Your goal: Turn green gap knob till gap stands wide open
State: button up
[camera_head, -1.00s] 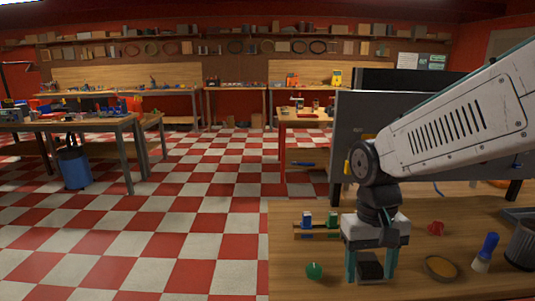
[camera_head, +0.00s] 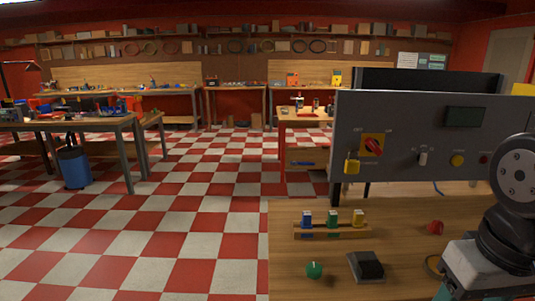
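A round green knob (camera_head: 314,270) is at the front left of the wooden bench, near its left edge. It has a small pale mark on top. No gap that I can identify shows. My gripper (camera_head: 490,290) is at the lower right, well to the right of the knob and apart from it. One teal finger shows in part, but the fingertips are cut off by the bottom edge, so I cannot tell whether it is open. A dark block on a grey base (camera_head: 367,267) sits just right of the knob.
A wooden rack (camera_head: 332,232) with blue, green and yellow pieces stands behind the knob. A red piece (camera_head: 435,228) lies to its right. A grey panel (camera_head: 410,140) with a red switch (camera_head: 372,146) and yellow padlock (camera_head: 351,164) rises at the back.

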aim_at(313, 270)
jog(key=z, duration=2.8)
jog(key=i, duration=0.35)
jog(key=u, duration=3.4)
